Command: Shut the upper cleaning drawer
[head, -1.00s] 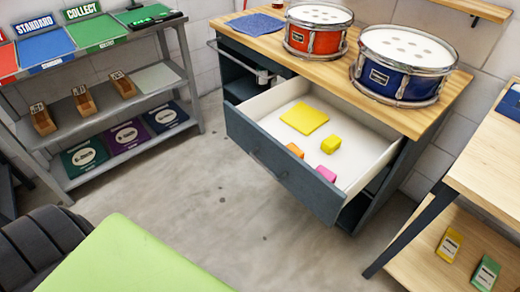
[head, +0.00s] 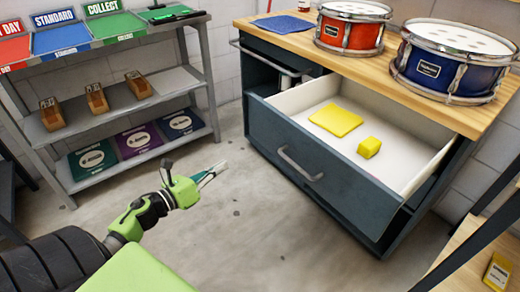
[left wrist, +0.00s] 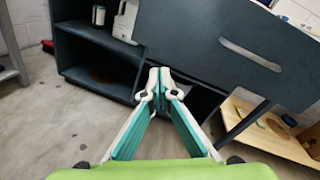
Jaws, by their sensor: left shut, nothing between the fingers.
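The upper cleaning drawer (head: 330,165) stands pulled out of the dark bench cabinet, its grey handle (head: 300,165) on the front panel. Inside lie a flat yellow cloth (head: 336,120) and a yellow block (head: 369,147). The drawer front (left wrist: 215,40) and its handle (left wrist: 250,55) also show in the left wrist view, at upper right. My left gripper (head: 222,168) is shut and empty, in the air left of the drawer front and apart from it. Its closed fingertips (left wrist: 160,75) show in the left wrist view. My right gripper is not in view.
A red drum (head: 350,32) and a blue drum (head: 452,65) stand on the wooden benchtop (head: 290,42). A grey shelf rack (head: 190,88) with trays and boxes is at left. Open floor lies between rack and cabinet. Another wooden table is at right.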

